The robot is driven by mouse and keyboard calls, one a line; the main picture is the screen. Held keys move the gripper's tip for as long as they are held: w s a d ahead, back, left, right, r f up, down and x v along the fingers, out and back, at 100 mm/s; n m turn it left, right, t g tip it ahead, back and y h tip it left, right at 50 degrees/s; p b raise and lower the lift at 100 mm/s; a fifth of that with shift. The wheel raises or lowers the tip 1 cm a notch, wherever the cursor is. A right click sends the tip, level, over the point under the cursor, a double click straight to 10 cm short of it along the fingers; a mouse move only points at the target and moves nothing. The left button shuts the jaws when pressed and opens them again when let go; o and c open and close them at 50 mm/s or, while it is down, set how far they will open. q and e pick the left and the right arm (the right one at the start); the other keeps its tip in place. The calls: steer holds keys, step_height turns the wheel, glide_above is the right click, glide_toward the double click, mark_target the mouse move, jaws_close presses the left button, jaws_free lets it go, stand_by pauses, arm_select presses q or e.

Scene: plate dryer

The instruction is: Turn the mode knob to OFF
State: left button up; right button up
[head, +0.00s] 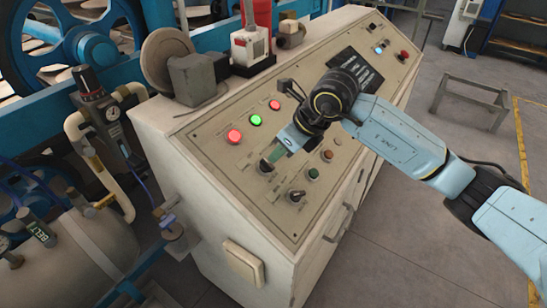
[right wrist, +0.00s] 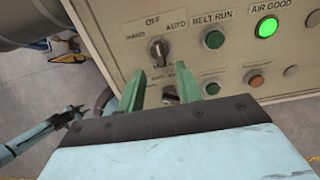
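The mode knob (right wrist: 158,50) is a dark selector in the right wrist view, with the labels HAND, OFF and AUTO around it. I cannot tell for sure which label it points at. In the head view the knob (head: 265,168) is at the left of the panel's middle row, partly covered by my fingertips. My right gripper (right wrist: 159,80) is open, its two green fingers apart and just in front of the knob, with nothing held. In the head view my right gripper (head: 274,156) reaches down to the panel. My left gripper (right wrist: 76,113) seems to show small at the left of the wrist view.
A second knob (head: 296,196) and a green button (head: 313,174) sit close by on the sloped panel (head: 220,165). A grey box (head: 197,78) stands on the cabinet top.

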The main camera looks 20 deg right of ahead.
steer(key=v, duration=0.6)
steer(key=shift+s+d+r, duration=0.15)
steer(key=shift+s+r, duration=0.05)
steer(key=shift+r, duration=0.1)
